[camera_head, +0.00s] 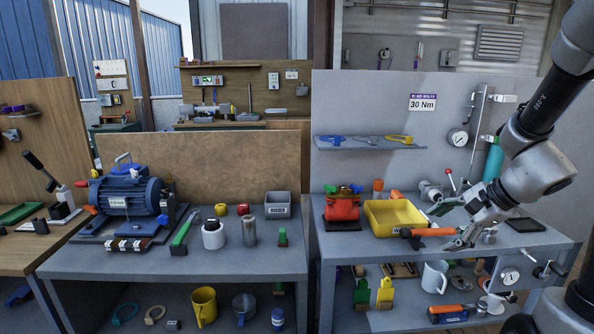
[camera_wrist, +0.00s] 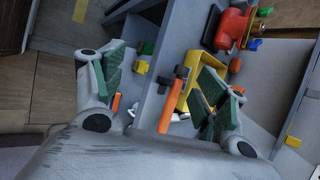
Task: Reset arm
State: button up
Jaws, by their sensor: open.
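My gripper (camera_head: 446,226) is open at the right bench, just right of the yellow tray (camera_head: 374,220). Nothing shows between its fingers in the head view. In the wrist view the gripper (camera_wrist: 160,85) has its two green-padded fingers wide apart, with the bench and yellow tray (camera_wrist: 189,78) beyond them. My arm comes in from the upper right of the head view, bent downward at the wrist. An orange-handled tool (camera_head: 428,232) lies by the tray's front corner, close to the gripper. Whether the fingers touch it cannot be told.
A red valve body (camera_head: 342,209) stands left of the tray. A gauge (camera_head: 458,137) and teal cylinder (camera_head: 493,160) are by the back panel. A handle fitting (camera_head: 545,268) sticks out at the bench's front right. Below, a shelf holds a white jug (camera_head: 435,277). A gap separates the benches.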

jog(key=s+r+n+h, duration=0.2)
jog(key=s+r+n, duration=0.4)
jog(key=s+n, duration=0.2)
jog(key=s+r+n+g+h, duration=0.1)
jog(key=s+r+n+h, duration=0.2)
jog(key=s, duration=0.7)
jog(key=shift+s+d+r+n, duration=0.35)
jog(key=shift+r+n, duration=1.05)
jog(key=shift+n, duration=1)
